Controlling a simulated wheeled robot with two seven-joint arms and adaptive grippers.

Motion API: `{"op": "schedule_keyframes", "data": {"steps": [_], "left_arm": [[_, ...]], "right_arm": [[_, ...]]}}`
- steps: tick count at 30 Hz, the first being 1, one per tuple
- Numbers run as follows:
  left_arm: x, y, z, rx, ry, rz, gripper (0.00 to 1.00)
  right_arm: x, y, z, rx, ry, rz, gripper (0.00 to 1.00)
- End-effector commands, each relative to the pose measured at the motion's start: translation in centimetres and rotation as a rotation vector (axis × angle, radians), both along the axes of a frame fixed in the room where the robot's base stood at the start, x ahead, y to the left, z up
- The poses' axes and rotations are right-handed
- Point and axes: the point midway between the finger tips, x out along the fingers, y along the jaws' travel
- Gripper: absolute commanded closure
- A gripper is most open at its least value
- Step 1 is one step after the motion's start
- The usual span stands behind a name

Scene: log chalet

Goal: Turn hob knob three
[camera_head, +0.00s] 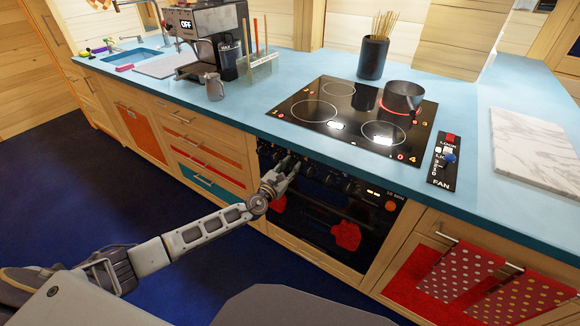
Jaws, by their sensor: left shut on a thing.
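The black hob (345,112) is set in the blue worktop, and a pot (401,97) stands on its back right zone, which glows red. A row of dark knobs runs along the oven front below the worktop edge; one of them (328,179) shows clear to the right of my gripper. My left gripper (288,164) reaches up to this row from the lower left. It is shut on a knob, which its fingers mostly hide. I cannot read any knob number. My right gripper is not in view.
The dark oven (315,220) below has red mitts (346,236) on its front. A fan switch panel (445,160) and a marble board (535,150) lie right of the hob. A utensil pot (372,57) stands behind. A coffee machine (212,40) stands at left.

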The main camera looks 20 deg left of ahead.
Motion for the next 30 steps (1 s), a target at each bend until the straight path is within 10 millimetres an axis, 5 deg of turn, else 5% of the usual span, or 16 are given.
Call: {"op": "schedule_keyframes", "data": {"steps": [13, 14, 19, 30], "left_arm": [[-0.10, -0.06, -0.28, 0.016, 0.000, -0.001, 0.94], [-0.10, -0.06, -0.28, 0.016, 0.000, -0.001, 0.69], [-0.07, -0.04, -0.20, 0.015, -0.001, -0.001, 0.48], [-0.09, 0.02, -0.08, 0.015, -0.002, 0.000, 0.48]], "right_arm": [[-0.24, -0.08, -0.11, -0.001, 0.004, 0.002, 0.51], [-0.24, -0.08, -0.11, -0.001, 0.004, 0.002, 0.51], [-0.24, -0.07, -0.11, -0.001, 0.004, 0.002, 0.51], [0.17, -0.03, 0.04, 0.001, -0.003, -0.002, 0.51]]}}
